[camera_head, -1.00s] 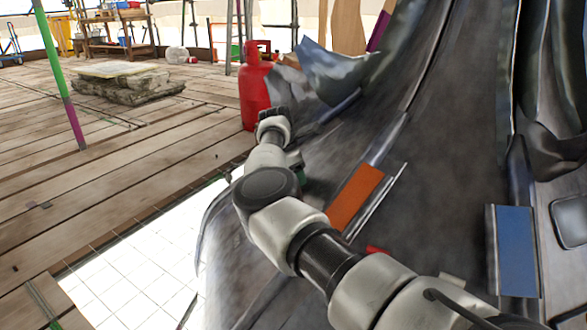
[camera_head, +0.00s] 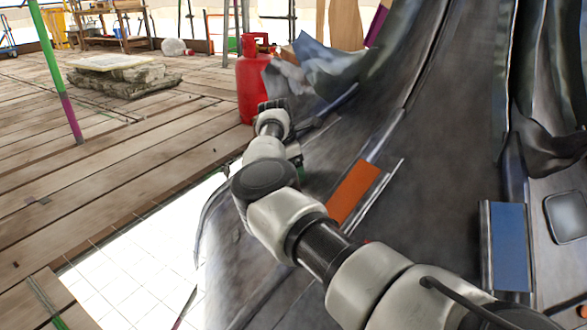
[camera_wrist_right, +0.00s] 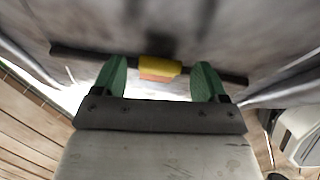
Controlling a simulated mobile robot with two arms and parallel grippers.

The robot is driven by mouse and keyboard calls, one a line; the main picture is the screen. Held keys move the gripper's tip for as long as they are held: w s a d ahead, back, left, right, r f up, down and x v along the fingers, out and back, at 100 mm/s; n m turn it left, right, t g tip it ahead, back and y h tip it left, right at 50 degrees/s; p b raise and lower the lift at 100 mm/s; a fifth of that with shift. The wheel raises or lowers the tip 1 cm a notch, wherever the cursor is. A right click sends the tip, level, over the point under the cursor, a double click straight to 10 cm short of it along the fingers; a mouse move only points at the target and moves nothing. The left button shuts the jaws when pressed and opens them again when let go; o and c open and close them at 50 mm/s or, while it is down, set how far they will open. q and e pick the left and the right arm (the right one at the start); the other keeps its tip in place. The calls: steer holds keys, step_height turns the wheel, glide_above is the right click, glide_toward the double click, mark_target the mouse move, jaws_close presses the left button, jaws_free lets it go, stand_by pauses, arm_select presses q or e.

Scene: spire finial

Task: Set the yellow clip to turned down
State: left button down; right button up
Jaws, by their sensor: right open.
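The yellow clip (camera_wrist_right: 160,68) shows in the right wrist view, with an orange part along its lower edge. It sits on a thin dark bar that runs left to right against a grey surface. My right gripper (camera_wrist_right: 160,80) is open. Its two green fingers stand on either side of the clip, with a gap on each side. I cannot tell how far the clip is turned. In the head view I cannot make out the clip, and my right arm covers part of the grey sheeting. My left gripper is not in view.
A red gas cylinder (camera_head: 252,85) stands beyond my right arm. An orange plate (camera_head: 354,192) and a blue plate (camera_head: 509,246) lie on the dark grey metal surface (camera_head: 440,140). Crumpled sheet metal (camera_head: 325,68) rises behind. Plank flooring (camera_head: 120,150) is at left.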

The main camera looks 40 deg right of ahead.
steer(key=s+p+v, duration=0.1)
steer(key=p+v, duration=0.5)
steer(key=v, duration=0.4)
steer(key=shift+w, duration=0.5)
steer(key=shift+f, duration=0.1)
